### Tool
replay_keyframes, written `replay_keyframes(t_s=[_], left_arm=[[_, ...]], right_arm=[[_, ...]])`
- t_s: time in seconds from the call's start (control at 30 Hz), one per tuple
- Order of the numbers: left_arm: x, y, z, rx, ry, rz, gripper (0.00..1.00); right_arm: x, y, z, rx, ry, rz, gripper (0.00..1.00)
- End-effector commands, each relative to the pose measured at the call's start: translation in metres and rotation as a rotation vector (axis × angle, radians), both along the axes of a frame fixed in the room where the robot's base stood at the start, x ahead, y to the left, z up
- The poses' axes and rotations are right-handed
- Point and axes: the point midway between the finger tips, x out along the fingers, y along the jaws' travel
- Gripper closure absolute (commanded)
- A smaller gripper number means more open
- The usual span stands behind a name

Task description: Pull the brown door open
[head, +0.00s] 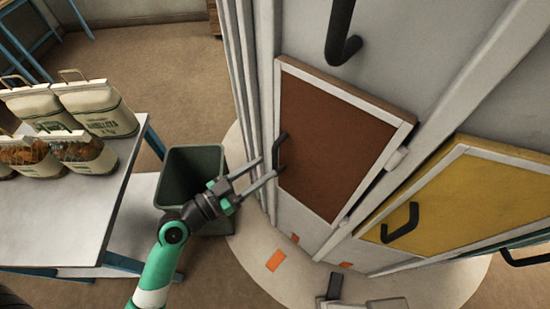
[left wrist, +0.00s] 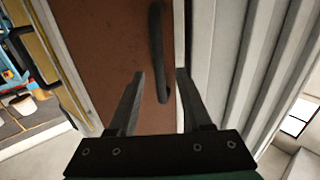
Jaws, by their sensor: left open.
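The brown door (head: 333,143) is a framed panel set in a pale cabinet front, and it looks shut. Its black handle (head: 280,151) sits near the door's left edge in the head view. My left gripper (head: 268,171) is open, with its fingertips close to the handle's lower end. In the left wrist view, the brown door (left wrist: 110,50) fills the upper middle. The dark handle (left wrist: 158,50) reaches down between the two open fingers (left wrist: 160,75); I cannot tell whether they touch it.
A yellow door (head: 450,205) with a black handle is to the right. A dark green bin (head: 192,172) stands below my left gripper. A white table (head: 60,220) with several sewn sacks (head: 97,108) is at the left.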

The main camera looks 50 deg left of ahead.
Motion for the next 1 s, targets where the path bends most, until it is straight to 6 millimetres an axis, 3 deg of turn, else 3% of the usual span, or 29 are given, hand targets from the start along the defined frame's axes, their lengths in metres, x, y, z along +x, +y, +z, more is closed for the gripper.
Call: replay_keyframes(t_s=[0.1, 0.23, 0.57, 0.83, 1.0], left_arm=[[0.025, -0.002, 0.001, 0.002, -0.002, -0.003, 0.5], [0.041, -0.002, 0.0, 0.0, -0.001, -0.001, 0.5], [0.048, -0.003, 0.0, -0.001, 0.0, 0.001, 0.5], [0.048, -0.003, 0.0, 0.0, 0.0, 0.001, 0.97], [0.047, -0.003, 0.0, 0.0, 0.0, 0.001, 1.0]], right_arm=[[0.0, 0.0, 0.002, 0.0, 0.0, 0.0, 1.0], [0.0, 0.0, 0.001, 0.0, 0.0, 0.0, 1.0], [0.0, 0.0, 0.001, 0.0, 0.0, 0.0, 1.0], [0.0, 0.0, 0.001, 0.0, 0.0, 0.0, 1.0], [0.0, 0.0, 0.001, 0.0, 0.0, 0.0, 1.0]])
